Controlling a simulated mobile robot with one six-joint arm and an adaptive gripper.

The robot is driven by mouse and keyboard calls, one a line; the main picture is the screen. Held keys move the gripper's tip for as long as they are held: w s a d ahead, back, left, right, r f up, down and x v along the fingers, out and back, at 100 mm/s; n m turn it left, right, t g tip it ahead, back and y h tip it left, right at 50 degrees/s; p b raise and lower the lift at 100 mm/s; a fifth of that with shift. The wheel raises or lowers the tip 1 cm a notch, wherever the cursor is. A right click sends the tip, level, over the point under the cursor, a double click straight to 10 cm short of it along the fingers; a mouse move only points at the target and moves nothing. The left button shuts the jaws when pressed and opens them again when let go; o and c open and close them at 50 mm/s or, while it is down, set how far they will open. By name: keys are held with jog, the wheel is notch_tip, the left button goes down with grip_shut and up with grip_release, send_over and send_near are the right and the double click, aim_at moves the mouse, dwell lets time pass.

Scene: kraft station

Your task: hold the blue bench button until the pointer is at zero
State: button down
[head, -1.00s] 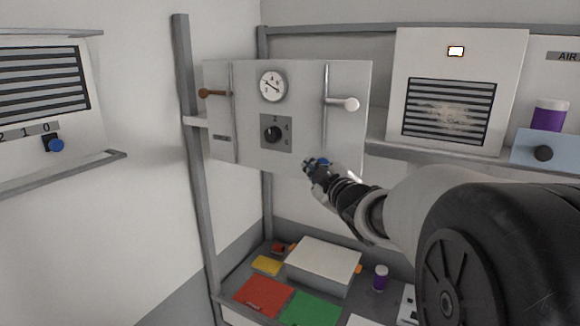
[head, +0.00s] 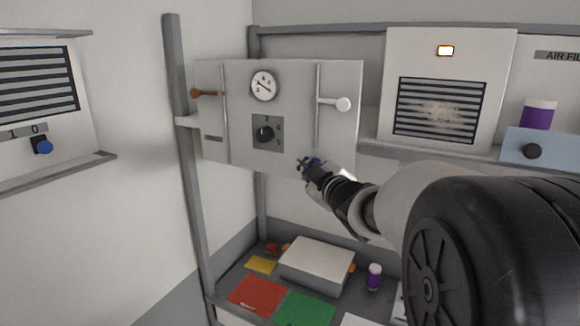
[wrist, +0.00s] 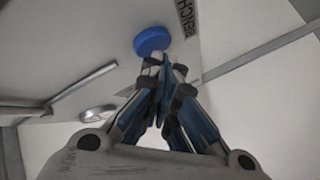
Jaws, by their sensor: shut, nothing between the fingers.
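The blue bench button (wrist: 152,40) is a round knob beside a dark "BENCH" label (wrist: 187,32) in the wrist view. My gripper (wrist: 157,64) is shut and empty, with its fingertips just below the button in that picture; I cannot tell whether they touch it. In the head view my gripper (head: 304,163) is at the lower right of the grey panel (head: 295,85) and mostly hides the button. The round gauge (head: 264,85) with a dark pointer is high on this panel. Its pointer slants from upper left to lower right; the exact reading is too small to tell.
A black rotary knob (head: 265,134) is below the gauge. A white-knobbed lever (head: 342,104) stands out above my gripper, and a brown-knobbed lever (head: 196,93) is at the left. A vented white unit (head: 446,105) is to the right. A white box (head: 318,261) sits on the bench below.

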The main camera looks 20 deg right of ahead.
jog(key=shift+w+d, duration=0.25)
jog(key=shift+d, duration=0.1)
dwell(0.7)
jog(key=shift+s+a, duration=0.1)
jog(key=shift+a, duration=0.05)
dwell(0.6)
jog(key=shift+s+a+b, duration=0.45)
jog(key=shift+a, duration=0.05)
jog(key=shift+s+a+b, duration=0.7)
jog(key=shift+s+a, duration=0.1)
jog(key=shift+a, duration=0.2)
jog(key=shift+s+a+b, duration=0.65)
jog(key=shift+s+a, duration=0.1)
jog(key=shift+a, duration=0.25)
jog(key=s+a+b, duration=0.1)
jog(key=a, duration=0.1)
jog(key=s+a+b, duration=0.1)
jog(key=s+a, duration=0.1)
jog(key=shift+b, duration=0.4)
